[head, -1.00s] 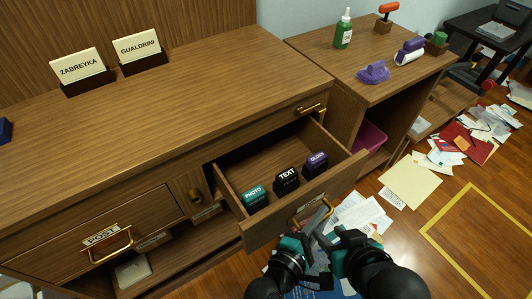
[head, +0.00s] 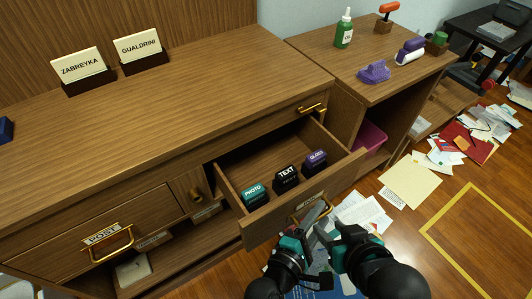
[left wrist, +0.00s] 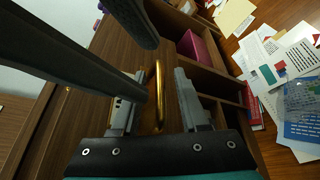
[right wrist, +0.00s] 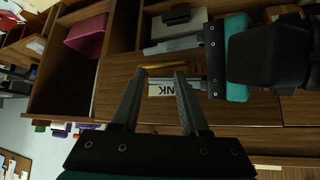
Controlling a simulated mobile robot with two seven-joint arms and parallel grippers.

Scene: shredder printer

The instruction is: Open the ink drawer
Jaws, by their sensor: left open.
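The ink drawer (head: 275,228) is pulled out of the desk, its inside exposed. In the right wrist view its front carries a label (right wrist: 161,89) whose visible letters read "NK". Its gold handle (left wrist: 158,95) stands between the spread fingers of my left gripper (left wrist: 155,105), which is open. In the head view my left gripper (head: 318,217) is at the drawer front and partly covers the handle. My right gripper (right wrist: 160,95) is open and empty, close beside the left one, with its fingers pointing toward the drawer front. Contact with the handle cannot be told.
Photo (head: 254,193), text (head: 286,179) and gloss (head: 315,161) ink bottles stand in the drawer. Another drawer with a gold handle (head: 112,247) is at the left. A side cabinet (head: 352,58) stands at the right. Papers (head: 360,212) litter the floor below the drawer.

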